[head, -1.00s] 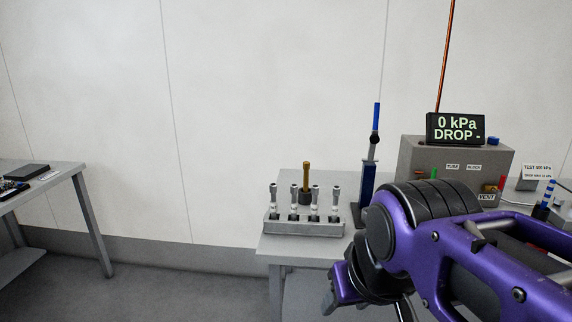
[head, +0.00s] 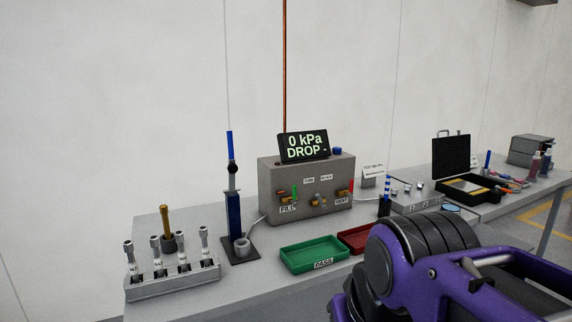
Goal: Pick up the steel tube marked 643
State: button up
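Several steel tubes stand upright in a grey rack (head: 175,284) at the left end of the bench in the head view. The leftmost tube (head: 130,262) and the rightmost tube (head: 204,242) have small dark-on-white labels, too small to read, so I cannot tell which is marked 643. My purple and black arm fills the lower right, in front of the bench. My gripper's fingers are not visible in this frame. The tubes stand well to the left of my arm.
A grey test box (head: 306,188) with a 0 kPa display (head: 304,146) stands behind a green PASS tray (head: 314,255) and a red tray (head: 357,238). A tall blue stand (head: 233,215) is just right of the rack. A black case (head: 452,157) lies open farther right.

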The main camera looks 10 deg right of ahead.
aim_at(155, 242)
jog(key=z, duration=0.75)
jog(key=u, duration=1.7)
jog(key=i+j, duration=0.2)
jog(key=j, duration=0.2)
jog(key=i+j, duration=0.45)
jog(key=j, duration=0.3)
jog(key=i+j+z, duration=0.25)
jog(key=j+z, duration=0.3)
